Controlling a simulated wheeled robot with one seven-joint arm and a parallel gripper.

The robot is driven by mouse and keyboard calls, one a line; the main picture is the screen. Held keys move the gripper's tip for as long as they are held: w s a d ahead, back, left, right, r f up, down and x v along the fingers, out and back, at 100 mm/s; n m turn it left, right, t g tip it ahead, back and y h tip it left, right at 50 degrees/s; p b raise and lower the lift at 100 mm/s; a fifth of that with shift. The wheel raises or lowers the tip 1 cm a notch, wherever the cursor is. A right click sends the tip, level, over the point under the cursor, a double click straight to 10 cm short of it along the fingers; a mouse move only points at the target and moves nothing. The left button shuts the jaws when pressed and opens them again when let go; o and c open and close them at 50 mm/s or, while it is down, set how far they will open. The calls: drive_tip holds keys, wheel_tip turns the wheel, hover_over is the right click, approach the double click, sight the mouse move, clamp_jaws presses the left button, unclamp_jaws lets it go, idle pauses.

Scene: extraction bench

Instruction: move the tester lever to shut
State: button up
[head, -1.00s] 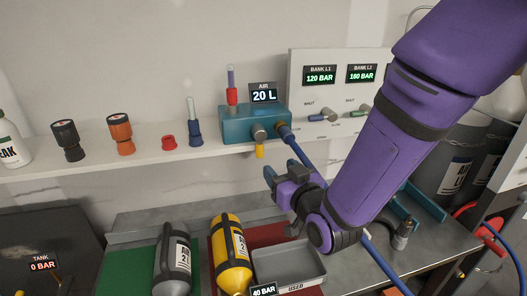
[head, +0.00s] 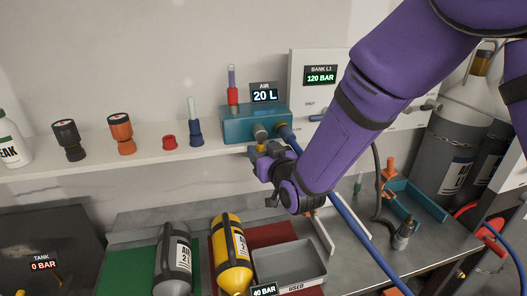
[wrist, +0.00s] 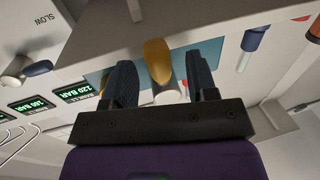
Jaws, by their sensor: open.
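The tester is a teal box (head: 240,128) on the white shelf, with a display reading AIR 20 L (head: 264,93) on top. Its yellow lever (wrist: 157,62) hangs down under a grey fitting (head: 261,131) on its front. In the wrist view, the lever shows between the two dark fingers of my open gripper (wrist: 163,75), with a gap on each side. In the head view, my gripper (head: 263,163) is just below and in front of the box and hides most of the lever.
A blue hose (head: 290,138) runs from the tester down past my gripper. A white panel (head: 305,75) with a 120 BAR display stands to the right. Several fittings line the shelf to the left. Below are a yellow cylinder (head: 231,260), a grey cylinder (head: 173,262) and a grey tray (head: 290,265).

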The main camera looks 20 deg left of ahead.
drive_tip(key=c, duration=0.9)
drive_tip(key=shift+m, duration=0.3)
drive_tip(key=m, duration=0.2)
drive_tip(key=s+a+m+t, duration=0.1)
drive_tip(key=m, duration=0.2)
drive_tip(key=a+m, duration=0.1)
drive_tip(key=m, duration=0.2)
drive_tip(key=shift+s+a+r+t, duration=0.1)
drive_tip(key=shift+s+r+t, duration=0.05)
drive_tip(key=shift+r+t, duration=0.25)
drive_tip(key=m, duration=0.2)
drive_tip(key=r+m+t, duration=0.1)
drive_tip(key=m, duration=0.1)
drive_tip(key=a+m, duration=0.1)
drive_tip(key=m, duration=0.1)
drive_tip(key=shift+s+r+m, duration=0.2)
drive_tip(key=shift+s+m, duration=0.1)
drive_tip(key=shift+s+a+r+m+t+h, duration=0.1)
drive_tip(key=shift+r+m+t+h, duration=0.15)
drive_tip(key=shift+m, duration=0.6)
drive_tip(key=shift+r+m+t+h, duration=0.2)
drive_tip(key=shift+m+h, duration=0.15)
drive_tip(key=shift+m, duration=0.45)
drive_tip(key=shift+s+a+r+m+t+h, duration=0.1)
drive_tip(key=shift+r+m+t+h, duration=0.15)
drive_tip(key=shift+m, duration=0.6)
drive_tip(key=shift+w, duration=0.1)
